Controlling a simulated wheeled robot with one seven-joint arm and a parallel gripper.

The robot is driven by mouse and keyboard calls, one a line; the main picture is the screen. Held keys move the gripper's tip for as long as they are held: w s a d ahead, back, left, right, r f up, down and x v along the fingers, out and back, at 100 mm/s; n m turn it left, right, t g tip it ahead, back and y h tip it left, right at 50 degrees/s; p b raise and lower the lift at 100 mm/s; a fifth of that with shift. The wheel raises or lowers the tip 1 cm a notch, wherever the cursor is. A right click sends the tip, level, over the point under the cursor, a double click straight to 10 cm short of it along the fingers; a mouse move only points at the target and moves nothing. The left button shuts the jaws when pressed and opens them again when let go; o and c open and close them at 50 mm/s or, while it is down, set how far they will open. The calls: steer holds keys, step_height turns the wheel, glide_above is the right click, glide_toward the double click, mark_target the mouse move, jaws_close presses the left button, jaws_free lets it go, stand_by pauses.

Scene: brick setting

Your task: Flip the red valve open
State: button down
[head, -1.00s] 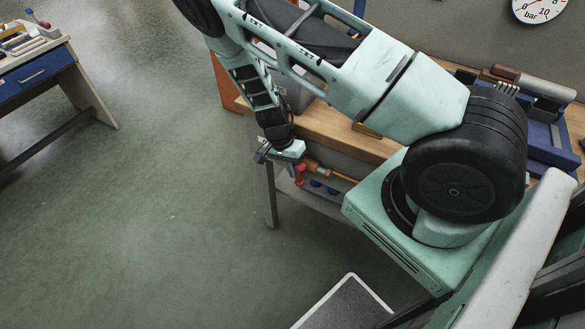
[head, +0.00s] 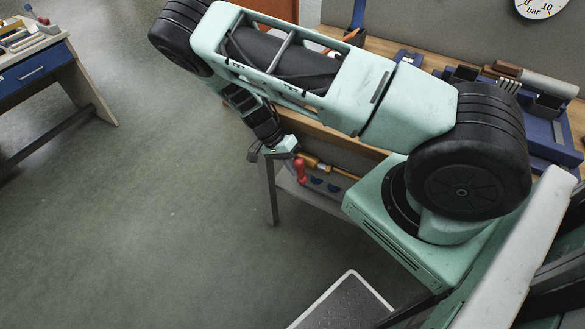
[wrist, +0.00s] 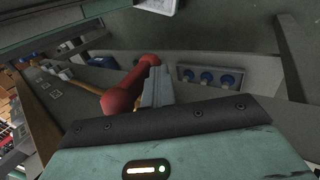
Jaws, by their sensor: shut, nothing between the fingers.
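The red valve handle (head: 301,171) shows below the workbench's front edge, next to a brass pipe (head: 309,160). In the head view it points mostly downward. In the wrist view the red handle (wrist: 130,86) runs slanting, with a round knob end towards me, just left of my fingers. My gripper (wrist: 157,84) is shut with nothing in it, close beside the handle; I cannot tell whether it touches. In the head view my gripper (head: 291,153) is at the handle's upper left, with the fingertips partly hidden.
Blue round sockets (wrist: 206,77) sit on a grey panel right of the handle. The wooden workbench (head: 385,135) with tools is close behind my arm. Another bench (head: 75,75) stands at the far left. The floor (head: 170,220) is clear.

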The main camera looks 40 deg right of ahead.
steer(key=shift+s+f+g+h+b, duration=0.2)
steer(key=shift+f+g+h+b, duration=0.15)
steer(key=shift+g+b, duration=0.6)
steer(key=shift+s+f+b, duration=0.35)
steer(key=shift+f+b, duration=0.1)
steer(key=shift+b, duration=0.3)
stand_by(1.3)
steer(key=shift+w+d+r, duration=0.1)
steer(key=shift+w, duration=0.1)
